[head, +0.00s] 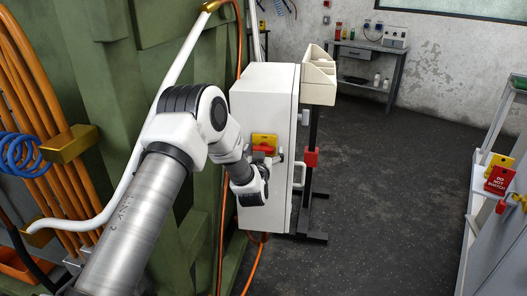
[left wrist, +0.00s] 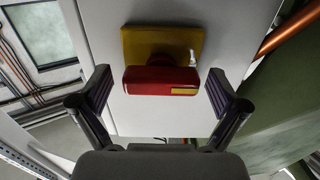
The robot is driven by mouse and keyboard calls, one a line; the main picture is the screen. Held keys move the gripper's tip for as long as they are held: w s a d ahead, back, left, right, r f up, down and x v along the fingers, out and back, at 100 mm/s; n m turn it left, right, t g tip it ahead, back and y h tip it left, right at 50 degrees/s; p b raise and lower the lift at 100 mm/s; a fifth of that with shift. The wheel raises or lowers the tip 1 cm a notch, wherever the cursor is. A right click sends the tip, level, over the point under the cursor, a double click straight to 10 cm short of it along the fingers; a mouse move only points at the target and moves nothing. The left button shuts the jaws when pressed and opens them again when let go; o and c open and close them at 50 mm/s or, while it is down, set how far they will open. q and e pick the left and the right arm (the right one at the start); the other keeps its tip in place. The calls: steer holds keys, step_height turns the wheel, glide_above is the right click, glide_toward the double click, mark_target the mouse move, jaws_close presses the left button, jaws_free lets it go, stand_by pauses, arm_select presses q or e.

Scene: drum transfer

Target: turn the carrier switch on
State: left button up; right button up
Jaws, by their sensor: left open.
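A rotary switch with a red handle (head: 263,149) on a yellow plate (head: 264,138) sits on the face of a white cabinet (head: 262,100). In the left wrist view the red handle (left wrist: 160,80) lies crosswise in front of its yellow plate (left wrist: 162,42). My left gripper (head: 272,160) is at the switch. In the left wrist view its open fingers (left wrist: 159,78) stand on either side of the red handle, with a visible gap on both sides. In the head view the gripper partly hides the switch's lower part. My right gripper is not in view.
A green steel structure (head: 160,60) stands left of the cabinet, with an orange hose (head: 221,225) between. A second switch with a red "do not switch" tag (head: 500,180) is at the far right. A workbench (head: 365,62) stands behind.

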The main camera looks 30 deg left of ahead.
arm_select(q)
steer(key=shift+s, duration=0.1)
steer(key=c, duration=1.2)
steer(key=shift+o, duration=0.2)
steer(key=m+p, duration=0.2)
steer(key=m, duration=0.1)
steer(key=shift+r+m, duration=0.1)
steer(key=shift+m, duration=0.3)
steer(key=m+p, duration=0.2)
steer(key=m, duration=0.3)
steer(key=shift+p, duration=0.3)
steer(key=m+p, duration=0.2)
steer(key=m, duration=0.3)
steer(key=shift+m+p, duration=0.95)
steer(key=shift+m, duration=1.15)
